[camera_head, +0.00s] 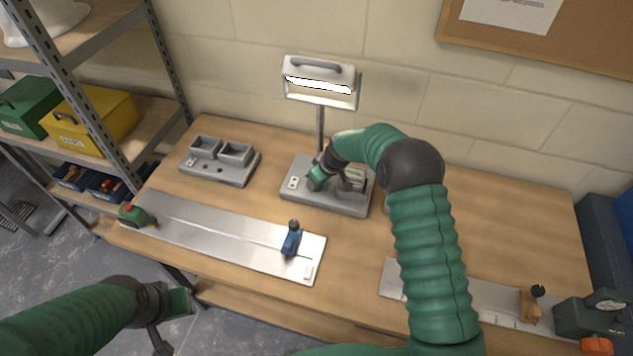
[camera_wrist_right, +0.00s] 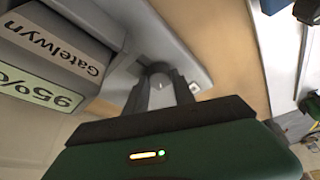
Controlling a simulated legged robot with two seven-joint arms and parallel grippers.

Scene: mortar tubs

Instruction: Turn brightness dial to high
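The work lamp (camera_head: 320,82) stands upright at the back of the bench, its panel lit white. Its grey base (camera_head: 300,200) is partly hidden by my right arm. My left gripper (camera_head: 176,325) is open and empty in front of the bench.
A grey two-cup holder (camera_head: 220,170) stands left of the lamp. A long metal plate (camera_head: 220,230) with a blue clamp (camera_head: 291,240) lies in front. Another plate (camera_head: 480,300) lies at right. A shelf with a yellow box (camera_head: 95,122) stands at left.

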